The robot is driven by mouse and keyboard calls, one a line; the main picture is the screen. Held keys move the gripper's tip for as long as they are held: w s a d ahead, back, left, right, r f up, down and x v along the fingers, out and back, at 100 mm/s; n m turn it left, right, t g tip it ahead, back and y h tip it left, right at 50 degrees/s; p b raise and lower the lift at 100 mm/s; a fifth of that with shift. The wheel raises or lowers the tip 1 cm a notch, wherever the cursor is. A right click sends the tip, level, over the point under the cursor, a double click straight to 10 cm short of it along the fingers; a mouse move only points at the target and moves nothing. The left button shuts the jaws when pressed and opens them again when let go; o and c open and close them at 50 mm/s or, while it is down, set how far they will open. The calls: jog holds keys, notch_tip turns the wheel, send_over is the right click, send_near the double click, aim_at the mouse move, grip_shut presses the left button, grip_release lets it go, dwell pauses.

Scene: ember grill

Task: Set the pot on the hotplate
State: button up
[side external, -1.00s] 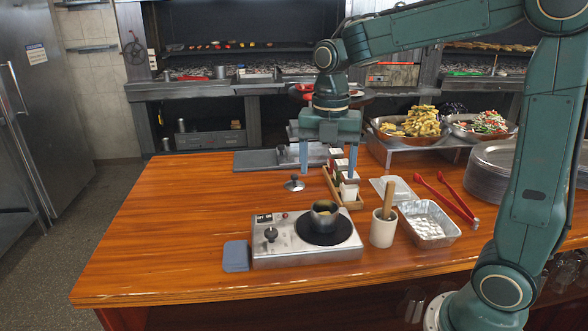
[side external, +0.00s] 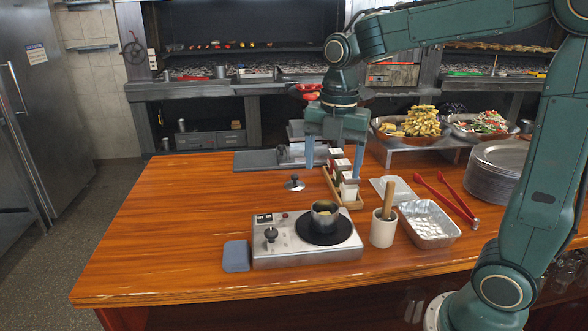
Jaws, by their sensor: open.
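A small metal pot (side external: 324,214) stands upright on the dark round plate of the hotplate (side external: 290,256), near the back of the plate. Its lid (side external: 294,183), with a dark knob, lies on the table behind the hotplate. My gripper (side external: 333,172) is open and empty. It points down above the table, behind the pot and apart from it, close to the wooden tray of small bottles. The exact gap between the fingertips and the tray cannot be told.
A wooden tray with small bottles (side external: 344,184), a cup with a wooden handle in it (side external: 384,229), a foil tray (side external: 429,238) and red tongs (side external: 447,198) stand to the right. The table's left side is clear.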

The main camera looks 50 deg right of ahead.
jog(key=s+a+m+t, duration=0.2)
jog(key=s+m+t, duration=0.3)
jog(key=s+m, duration=1)
jog(key=m, duration=0.6)
jog(key=shift+a+r, duration=0.25)
jog(key=shift+a, duration=0.15)
dwell(0.3)
